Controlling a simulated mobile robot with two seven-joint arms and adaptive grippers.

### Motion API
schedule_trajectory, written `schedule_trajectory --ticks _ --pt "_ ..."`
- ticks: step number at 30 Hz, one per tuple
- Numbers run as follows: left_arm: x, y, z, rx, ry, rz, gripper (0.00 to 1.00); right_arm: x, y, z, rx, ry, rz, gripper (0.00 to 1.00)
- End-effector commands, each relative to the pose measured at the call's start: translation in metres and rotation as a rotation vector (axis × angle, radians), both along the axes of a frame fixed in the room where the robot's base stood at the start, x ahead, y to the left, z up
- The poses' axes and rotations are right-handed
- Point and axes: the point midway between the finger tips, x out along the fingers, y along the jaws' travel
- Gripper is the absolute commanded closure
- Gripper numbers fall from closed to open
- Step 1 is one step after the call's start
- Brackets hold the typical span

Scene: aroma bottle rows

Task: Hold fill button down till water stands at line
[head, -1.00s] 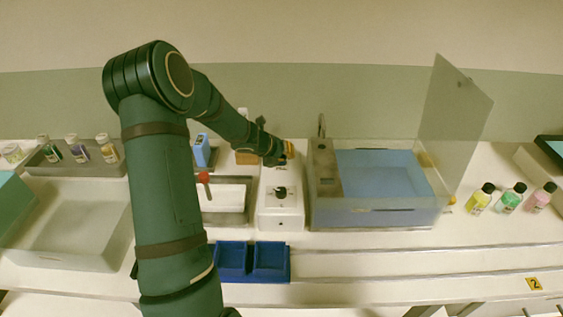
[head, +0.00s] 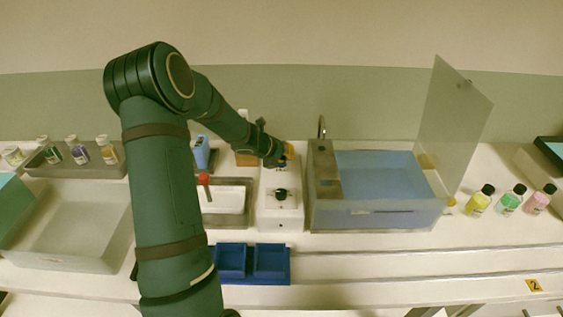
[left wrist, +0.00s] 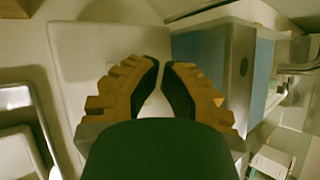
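My left gripper (head: 285,153) is low over the back part of a white control box (head: 281,216), which has a black knob (head: 281,194) nearer its front. In the left wrist view the ribbed orange-brown fingers (left wrist: 161,64) have their tips almost together, with nothing seen between them. The fill button cannot be made out; the gripper covers that area. Right of the box is a clear tank (head: 425,217) with blue water (head: 378,172). A short dark mark shows on its front wall, but I cannot tell the water's height against it. My right gripper is not in view.
A faucet (head: 321,127) stands at the tank's back left, and a raised clear panel (head: 455,120) at its right. A blue two-part tray (head: 250,278) lies in front. Capped bottles (head: 481,200) stand right; a bottle rack (head: 75,168) and pale bin (head: 75,262) are left.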

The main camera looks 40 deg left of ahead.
Motion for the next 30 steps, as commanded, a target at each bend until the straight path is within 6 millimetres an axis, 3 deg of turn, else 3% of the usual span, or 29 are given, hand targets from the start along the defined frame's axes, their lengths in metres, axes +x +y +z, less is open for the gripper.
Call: schedule_trajectory --ticks 5,17,30 --pt "0.0 0.0 0.011 0.001 0.0 -0.001 1.0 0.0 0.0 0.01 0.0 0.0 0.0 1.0" --pt "0.0 0.0 0.013 0.001 -0.001 0.0 1.0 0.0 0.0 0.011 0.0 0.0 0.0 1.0" --pt "0.0 0.0 0.051 0.001 -0.001 0.0 1.0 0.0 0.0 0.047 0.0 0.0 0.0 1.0"
